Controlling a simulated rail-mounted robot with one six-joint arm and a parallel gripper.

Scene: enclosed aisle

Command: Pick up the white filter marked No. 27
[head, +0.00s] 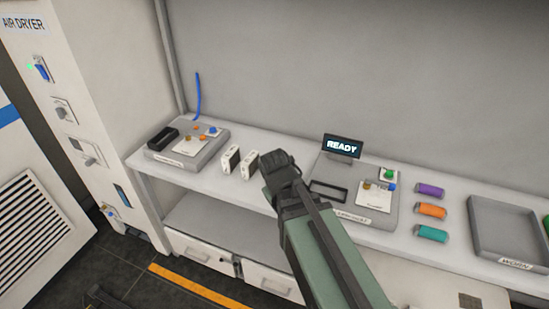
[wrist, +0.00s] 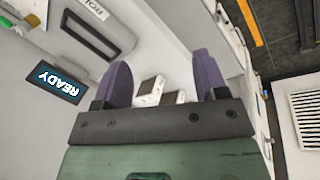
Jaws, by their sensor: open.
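Two small white filters with dark tops stand upright side by side on the shelf, the left one (head: 230,159) and the right one (head: 250,164). In the wrist view they show between the fingers as a nearer white block (wrist: 147,94) and a farther one (wrist: 174,98). Their markings are too small to read, so I cannot tell which is No. 27. My gripper (head: 274,160) is just right of the right filter in the head view. In the wrist view its two purple fingers (wrist: 163,72) are spread apart with nothing held; the palm hides the filters' lower parts.
A grey device (head: 188,160) stands left of the filters. Right of my gripper are another grey device (head: 408,212), a READY display (head: 343,146), purple, orange and teal cylinders (head: 431,210) and a grey tray (head: 477,240). The wall closes the back.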

